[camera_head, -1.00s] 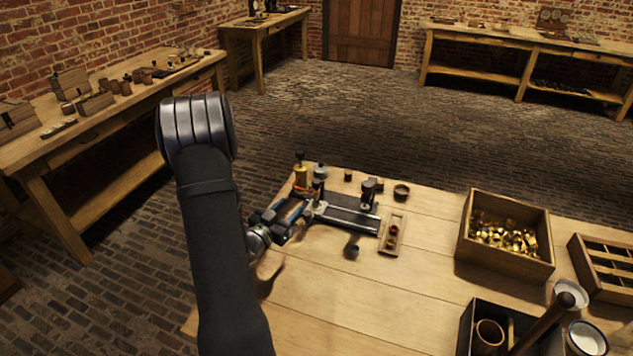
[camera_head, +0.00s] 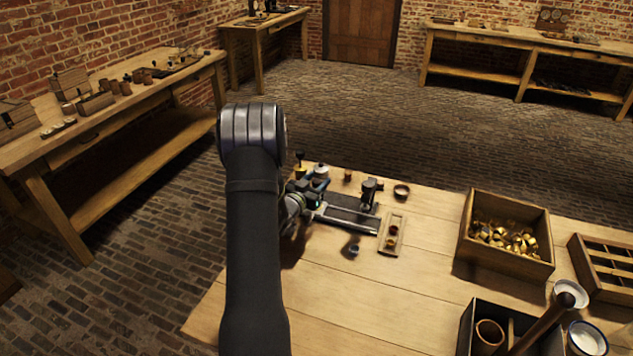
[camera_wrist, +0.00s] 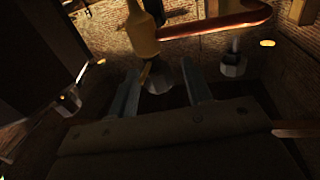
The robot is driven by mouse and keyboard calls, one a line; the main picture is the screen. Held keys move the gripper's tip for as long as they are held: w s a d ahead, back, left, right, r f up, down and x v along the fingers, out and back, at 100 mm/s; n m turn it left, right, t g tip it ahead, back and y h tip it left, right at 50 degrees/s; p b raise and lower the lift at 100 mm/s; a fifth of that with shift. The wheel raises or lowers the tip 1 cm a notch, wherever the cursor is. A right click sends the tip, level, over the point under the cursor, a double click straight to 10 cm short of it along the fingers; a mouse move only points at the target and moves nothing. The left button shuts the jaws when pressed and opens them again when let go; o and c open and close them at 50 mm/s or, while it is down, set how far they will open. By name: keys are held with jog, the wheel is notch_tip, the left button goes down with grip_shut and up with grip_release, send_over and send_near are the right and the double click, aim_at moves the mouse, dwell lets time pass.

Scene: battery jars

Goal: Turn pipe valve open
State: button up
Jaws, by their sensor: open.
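In the wrist view, my gripper (camera_wrist: 160,87) shows as two fingers spread apart with nothing clasped between them. Just beyond the fingertips stands a yellow fitting (camera_wrist: 142,38), and a reddish-orange bar (camera_wrist: 215,24) runs from it to the right. I cannot tell for sure which part is the pipe valve's handle. In the head view, the yellow piece with a black knob (camera_head: 300,165) stands at the back left of a dark rig (camera_head: 350,216).
A small wooden tray (camera_head: 392,236) and a small dark cup (camera_head: 353,250) lie near the rig. A wooden box of brass pieces (camera_head: 508,236) is to the right. The table's front middle is clear.

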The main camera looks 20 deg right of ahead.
jog(key=shift+c, duration=0.3)
jog(key=c, duration=0.9)
jog(key=shift+m+g+h, duration=0.3)
jog(key=shift+m+g, duration=0.1)
jog(key=shift+g, duration=0.1)
jog(key=m+g+h, duration=0.1)
jog(key=g, duration=0.1)
jog(key=shift+a+m+g, duration=0.1)
jog(key=shift+m+g, duration=0.2)
jog(key=shift+m, duration=0.1)
jog(key=m+g, duration=0.2)
jog(key=g, duration=0.1)
jog(key=m+g+h, duration=0.1)
jog(key=m+g, duration=0.1)
jog(key=g, duration=0.1)
jog(key=shift+m+g, duration=0.3)
jog(key=shift+g, duration=0.1)
jog(key=m+g, duration=0.3)
jog(key=g, duration=0.2)
jog(key=shift+y, duration=0.3)
jog(key=shift+m+g+y, duration=1)
jog(key=shift+m+g, duration=0.6)
jog(key=shift+g, duration=0.6)
